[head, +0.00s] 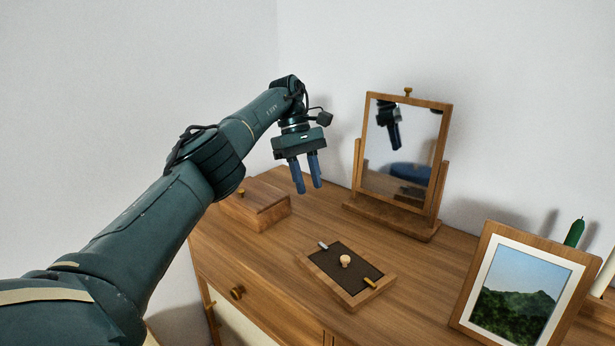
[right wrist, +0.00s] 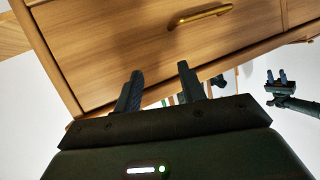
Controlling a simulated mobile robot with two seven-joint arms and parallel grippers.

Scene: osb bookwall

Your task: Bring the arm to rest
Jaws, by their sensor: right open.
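My left arm reaches in from the left in the head view. Its gripper (head: 306,174) hangs fingers down above the wooden dresser top (head: 330,235), between the small wooden box and the mirror. The two blue fingers are apart with nothing between them, clear of the surface. My right gripper (right wrist: 160,88) shows only in the right wrist view. Its dark fingers are spread and empty, in front of a wooden drawer front (right wrist: 140,45) with a brass handle (right wrist: 200,15). Whether the fingertips touch the drawer front is hard to tell.
A framed mirror (head: 402,150) on a stand is at the back. A wooden box (head: 256,208) sits at left. A tray (head: 347,298) with small items lies in the middle. A framed landscape picture (head: 520,290) stands at right, a green object (head: 574,232) behind it.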

